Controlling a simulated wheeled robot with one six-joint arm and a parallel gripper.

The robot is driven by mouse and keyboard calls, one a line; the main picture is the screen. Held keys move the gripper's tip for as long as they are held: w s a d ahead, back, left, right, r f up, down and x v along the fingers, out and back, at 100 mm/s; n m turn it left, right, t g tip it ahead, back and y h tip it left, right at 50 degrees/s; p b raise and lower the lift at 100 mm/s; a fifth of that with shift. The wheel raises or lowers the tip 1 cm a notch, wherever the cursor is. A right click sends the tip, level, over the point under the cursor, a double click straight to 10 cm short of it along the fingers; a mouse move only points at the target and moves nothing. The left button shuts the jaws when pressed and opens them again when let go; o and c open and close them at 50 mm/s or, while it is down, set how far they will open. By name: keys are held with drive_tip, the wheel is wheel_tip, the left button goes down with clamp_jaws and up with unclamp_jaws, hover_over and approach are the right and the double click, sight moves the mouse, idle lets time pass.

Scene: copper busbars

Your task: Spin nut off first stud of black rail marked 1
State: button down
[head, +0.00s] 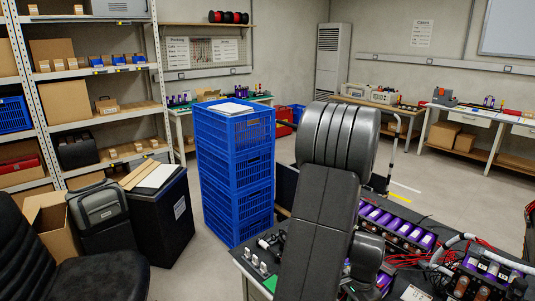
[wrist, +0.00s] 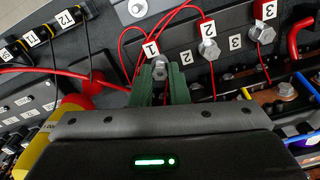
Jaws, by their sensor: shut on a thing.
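In the wrist view, my gripper (wrist: 159,82) has its green fingers closed around a silver hex nut (wrist: 159,73) on a stud, just below a white tag marked 1 (wrist: 150,49). Red wires run up beside this tag. Further right are a nut by a tag marked 2 (wrist: 209,49) and another by a tag marked 3 (wrist: 264,34). More white labels marked 2 (wrist: 186,57) and 3 (wrist: 235,42) lie on the dark surface between them. The stud under my fingers is mostly hidden. In the head view, my arm hides the gripper.
Tags marked T1 and T2 (wrist: 70,16) with black wires are at upper left. A yellow and red part (wrist: 45,130) lies close left of my gripper. Copper bars and blue wires (wrist: 300,85) are at right. In the head view, blue crates (head: 235,170) stand left of the workbench.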

drive_tip(key=n, duration=0.4)
drive_tip(key=shift+n, duration=0.3)
drive_tip(key=n, duration=0.3)
drive_tip(key=shift+r, duration=0.15)
drive_tip(key=c, duration=1.7)
unclamp_jaws()
drive_tip(key=m+b, duration=0.1)
drive_tip(key=m, duration=0.8)
